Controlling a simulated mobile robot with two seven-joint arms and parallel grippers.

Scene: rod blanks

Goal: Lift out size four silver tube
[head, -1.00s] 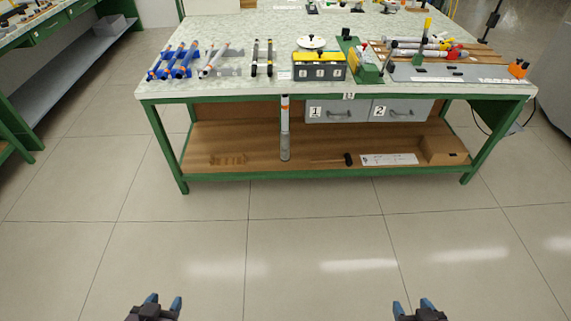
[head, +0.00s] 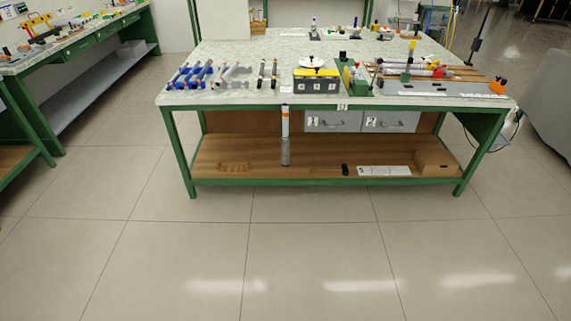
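Several tubes lie on the worktable (head: 330,100) ahead of me. At its left, tubes with orange or dark ends rest on blue racks (head: 186,76). A silver-grey tube (head: 228,76) lies on a pale holder beside them, and two dark-ended rods (head: 267,73) lie to the right of it. More silver or white tubes (head: 415,66) lie on the right side, near red and yellow parts. I cannot read any size marks on the tubes. Neither gripper is in view.
Drawers marked 1 and 2 (head: 390,122) hang below, above a wooden lower shelf (head: 240,155). Another green bench (head: 90,45) is at the left. The floor ahead (head: 300,240) is clear.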

